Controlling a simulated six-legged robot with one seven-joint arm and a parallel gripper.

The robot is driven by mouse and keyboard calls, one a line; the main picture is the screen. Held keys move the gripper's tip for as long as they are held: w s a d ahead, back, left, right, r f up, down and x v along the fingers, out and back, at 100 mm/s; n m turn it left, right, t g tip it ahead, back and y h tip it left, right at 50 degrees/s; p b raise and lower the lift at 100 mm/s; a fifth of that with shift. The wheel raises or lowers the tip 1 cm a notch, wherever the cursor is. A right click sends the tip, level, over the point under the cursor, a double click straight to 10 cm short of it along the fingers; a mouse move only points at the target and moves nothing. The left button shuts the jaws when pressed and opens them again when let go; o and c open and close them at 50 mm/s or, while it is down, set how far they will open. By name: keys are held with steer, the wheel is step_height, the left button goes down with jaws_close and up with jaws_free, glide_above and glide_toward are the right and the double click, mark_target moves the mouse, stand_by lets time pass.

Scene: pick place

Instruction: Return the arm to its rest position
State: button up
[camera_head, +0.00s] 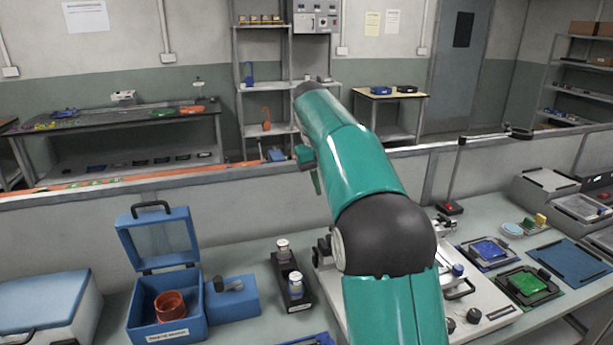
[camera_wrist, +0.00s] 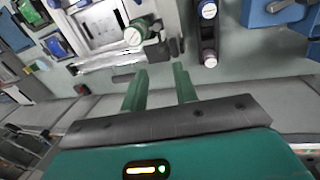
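My gripper (camera_wrist: 160,78) shows in the wrist view as two green fingers standing well apart, with nothing between them. It is open and empty, and the bench and its equipment appear beyond the fingertips. In the head view my teal arm rises through the middle of the picture and bends at a dark joint. Small green parts show at its left side, but I cannot clearly make out the fingers there.
An open blue box (camera_head: 165,334) holding a red-brown ring (camera_head: 170,305) stands on the bench at left. A black holder (camera_head: 291,282) with two small jars stands right of it. A white fixture (camera_head: 490,315) lies partly behind my arm. A low barrier (camera_head: 270,167) runs behind the bench.

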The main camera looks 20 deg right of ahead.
steer(key=s+a+r+t+y, duration=0.1)
steer(key=s+a+t, duration=0.15)
steer(key=s, duration=0.65)
steer(key=s+a+r+t, duration=0.1)
steer(key=s+a, duration=0.3)
steer(key=s, duration=0.6)
steer(key=s+a+f+t, duration=0.1)
steer(key=s+a+f, duration=0.1)
steer(key=s+f, duration=0.3)
steer(key=s+a+f+t+y, duration=0.1)
steer(key=s+f, duration=0.4)
steer(key=s, duration=0.5)
steer(key=shift+s+a+n, duration=0.15)
steer(key=shift+a+n, duration=0.15)
steer(key=shift+a, duration=0.3)
